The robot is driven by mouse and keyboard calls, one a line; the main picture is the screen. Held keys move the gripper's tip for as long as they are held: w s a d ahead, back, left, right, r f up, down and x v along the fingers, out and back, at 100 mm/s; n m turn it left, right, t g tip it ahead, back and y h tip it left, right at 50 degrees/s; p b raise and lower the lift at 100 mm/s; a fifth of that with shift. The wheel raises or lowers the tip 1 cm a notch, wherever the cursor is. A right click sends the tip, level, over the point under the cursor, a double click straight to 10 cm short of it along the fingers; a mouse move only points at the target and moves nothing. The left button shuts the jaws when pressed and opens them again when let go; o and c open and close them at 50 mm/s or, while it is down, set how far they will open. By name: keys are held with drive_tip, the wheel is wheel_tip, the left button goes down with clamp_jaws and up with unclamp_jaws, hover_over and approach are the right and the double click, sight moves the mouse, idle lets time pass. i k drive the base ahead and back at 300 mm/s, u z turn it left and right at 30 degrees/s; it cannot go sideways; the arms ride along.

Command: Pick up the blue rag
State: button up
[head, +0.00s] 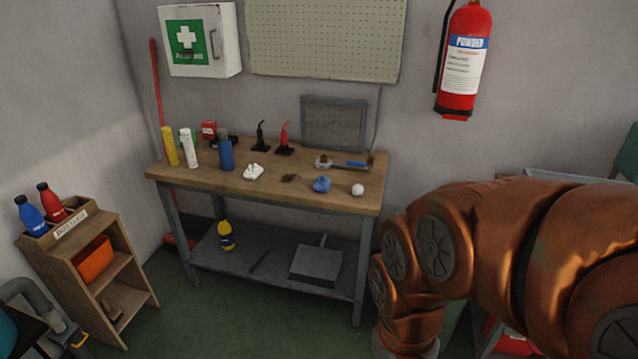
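A small crumpled blue rag (321,184) lies on the wooden top of the workbench (215,187), near its front edge and right of the middle. A round white item (357,190) lies to its right, apart from it. A small dark brown item (290,178) lies to its left. My copper-coloured arm fills the right side of the head view, bent down in front of the bench's right end. My gripper is not visible in this view. Nothing covers the rag.
Behind the rag lies a wrench-like tool (343,163). A white crumpled cloth (253,171), a blue bottle (226,153) and other bottles stand or lie further left. A wooden shelf unit (118,258) stands at the left. Green floor in front of the bench is clear.

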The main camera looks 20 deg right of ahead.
sight(322, 182)
drive_tip(key=u, duration=0.7)
drive_tip(key=i, duration=0.9)
drive_tip(key=u, duration=0.45)
drive_tip(key=i, duration=0.9)
drive_tip(key=z, duration=0.9)
drive_tip(key=i, duration=0.65)
drive_tip(key=z, duration=0.6)
